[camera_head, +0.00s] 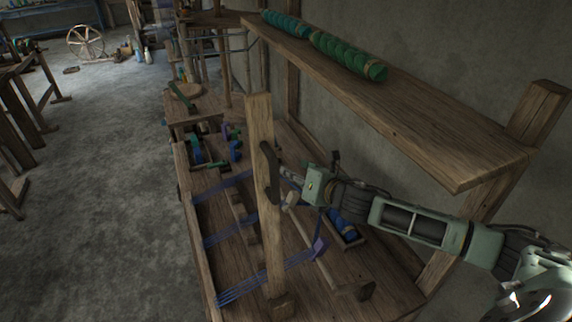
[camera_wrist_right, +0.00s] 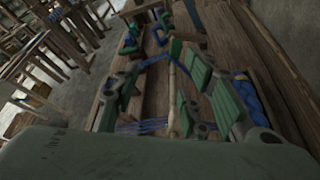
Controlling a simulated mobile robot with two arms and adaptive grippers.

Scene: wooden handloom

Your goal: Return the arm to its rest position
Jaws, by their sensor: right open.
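My right arm comes in from the right, and its gripper (camera_head: 285,188) is over the wooden handloom (camera_head: 188,215), beside an upright wooden post (camera_head: 261,150). A dark curved piece (camera_head: 270,170) on the post is close to the fingers; I cannot tell whether they touch. In the right wrist view the green fingers of the gripper (camera_wrist_right: 163,85) are spread apart. A thin pale upright piece (camera_wrist_right: 173,75) shows between them, but I cannot tell whether it lies between the pads or beyond them. My left gripper is not in view.
A shelf (camera_head: 400,105) with green rolls (camera_head: 345,55) overhangs at the upper right. A small box with blue rolls (camera_head: 343,228) sits below my right forearm. Blue threads (camera_head: 265,275) cross the loom. Open floor (camera_head: 100,200) lies left; a spinning wheel (camera_head: 86,42) stands far back.

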